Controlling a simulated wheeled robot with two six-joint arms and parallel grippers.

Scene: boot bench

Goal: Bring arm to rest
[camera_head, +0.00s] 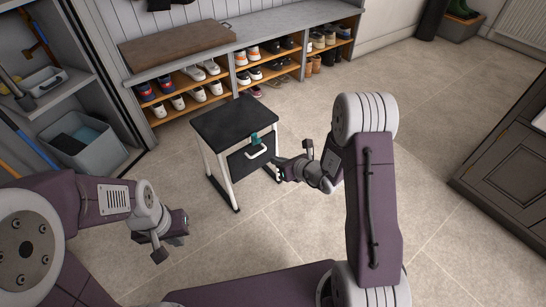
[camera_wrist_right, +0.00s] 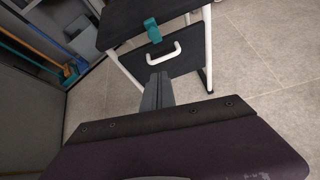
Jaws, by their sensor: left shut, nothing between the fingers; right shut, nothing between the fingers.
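My right gripper (camera_head: 279,167) is shut and empty, beside the front of a small black-topped stand (camera_head: 234,121) with white legs. In the right wrist view its closed fingers (camera_wrist_right: 158,88) point toward the stand's dark front panel (camera_wrist_right: 174,60), which bears a white handle (camera_wrist_right: 164,54). The fingertips appear just below the handle; whether they touch the panel I cannot tell. A teal piece (camera_wrist_right: 153,31) sits at the panel's top edge above the handle. My left gripper (camera_head: 164,243) is shut and empty, low at the left over bare floor, apart from everything.
A shoe bench (camera_head: 270,27) with several pairs of shoes stands behind along the wall. An open cabinet with a grey bin (camera_head: 80,142) is at the left. A dark cabinet (camera_head: 515,165) stands at the right. The tiled floor (camera_head: 440,110) between is clear.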

